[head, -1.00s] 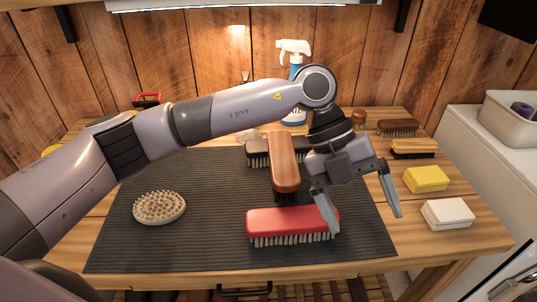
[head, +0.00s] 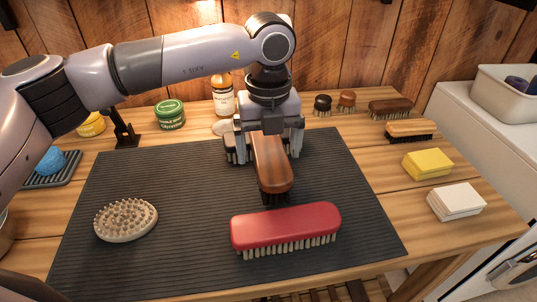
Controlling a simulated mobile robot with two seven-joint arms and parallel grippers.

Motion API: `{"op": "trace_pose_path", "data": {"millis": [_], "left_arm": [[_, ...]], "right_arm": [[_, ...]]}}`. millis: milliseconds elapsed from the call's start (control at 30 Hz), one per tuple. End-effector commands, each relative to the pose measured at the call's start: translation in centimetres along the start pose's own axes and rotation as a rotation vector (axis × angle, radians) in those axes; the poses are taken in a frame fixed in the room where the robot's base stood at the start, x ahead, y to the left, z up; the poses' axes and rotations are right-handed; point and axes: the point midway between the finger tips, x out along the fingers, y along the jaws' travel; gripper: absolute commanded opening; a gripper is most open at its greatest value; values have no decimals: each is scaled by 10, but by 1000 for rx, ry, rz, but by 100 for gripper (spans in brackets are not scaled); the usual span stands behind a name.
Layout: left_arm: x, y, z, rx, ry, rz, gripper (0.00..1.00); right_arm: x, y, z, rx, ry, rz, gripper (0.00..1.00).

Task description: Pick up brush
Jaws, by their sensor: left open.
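Three brushes lie on the dark ribbed mat (head: 170,185). A brown wooden brush (head: 271,172) with dark bristles points toward me near the mat's middle. A red brush (head: 286,227) with pale bristles lies crosswise in front of it. A round pale brush or curry comb (head: 126,219) lies bristles up at the left. My left gripper (head: 268,151) is open, pointing down over the brown brush's far part, one finger on each side. I cannot tell whether the fingers touch it.
On the right are a yellow sponge (head: 428,164), a white block (head: 457,201) and two more brushes (head: 409,131). At the back stand a green tin (head: 170,115) and an amber bottle (head: 223,97). The mat's left middle is clear.

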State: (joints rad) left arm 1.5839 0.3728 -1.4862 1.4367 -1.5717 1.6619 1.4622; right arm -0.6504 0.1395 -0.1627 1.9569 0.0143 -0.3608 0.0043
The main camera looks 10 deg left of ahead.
Motion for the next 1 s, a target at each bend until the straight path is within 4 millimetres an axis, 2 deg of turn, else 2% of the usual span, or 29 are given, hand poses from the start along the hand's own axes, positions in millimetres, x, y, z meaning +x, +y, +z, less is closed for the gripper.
{"op": "trace_pose_path", "data": {"millis": [100,200,433,600,633,667,700,1000], "left_arm": [[16,0,-1,0,3,1,92],[22,0,0,0,1,0,92],[24,0,0,1,0,-1,92],[23,0,0,1,1,-1,36],[23,0,0,1,1,-1,29],[23,0,0,1,1,-1,29],[23,0,0,1,0,-2,23],[18,-1,0,1,-1,-3,23]], "right_arm": [[-1,1,2,-2,-7,2,43],[-1,1,2,-3,-8,3,43],[-1,2,2,-4,-6,4,43],[-1,2,1,-4,-3,5,43],[-1,2,1,-4,-3,5,43],[-1,2,1,-4,-3,5,43],[-1,2,1,-4,-2,5,43],[-1,2,0,-3,0,5,43]]}}
